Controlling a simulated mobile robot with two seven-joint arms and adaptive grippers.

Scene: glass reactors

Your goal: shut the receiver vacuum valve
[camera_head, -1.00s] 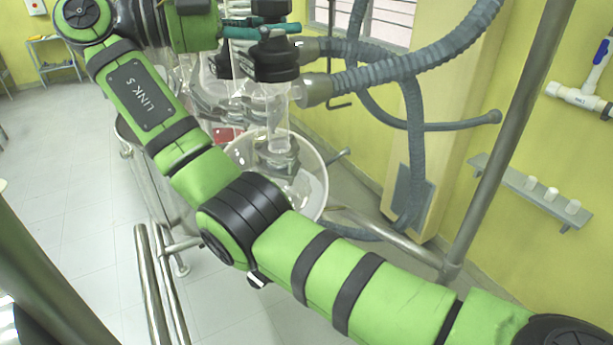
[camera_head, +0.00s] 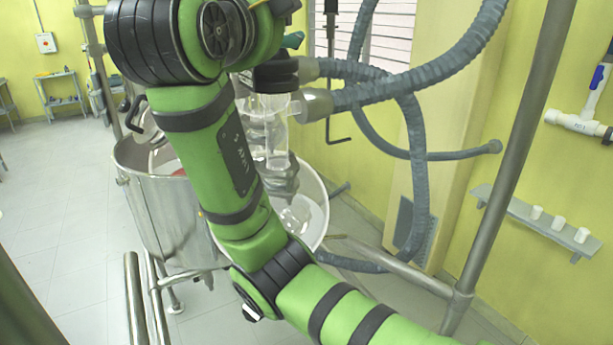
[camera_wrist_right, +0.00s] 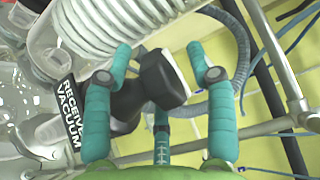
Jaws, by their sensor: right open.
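The receiver vacuum valve shows in the right wrist view as a black valve handle (camera_wrist_right: 160,80) with a black body, beside a label (camera_wrist_right: 66,115) reading "RECEIVER VACUUM". My right gripper (camera_wrist_right: 158,52) has teal fingers spread apart, one on each side of the handle. I see a gap on the right side; whether the left finger touches the black body, I cannot tell. In the head view my green right arm covers most of the gripper, and only a bit of teal (camera_head: 292,40) shows above a black fitting (camera_head: 275,75). My left gripper is out of view.
Grey corrugated hoses (camera_head: 400,85) run right from the glassware (camera_head: 268,135). A white coil (camera_wrist_right: 120,22) lies close beyond the fingers. A steel vessel (camera_head: 165,205) and steel frame post (camera_head: 515,150) stand nearby. Open floor (camera_head: 50,210) is at left.

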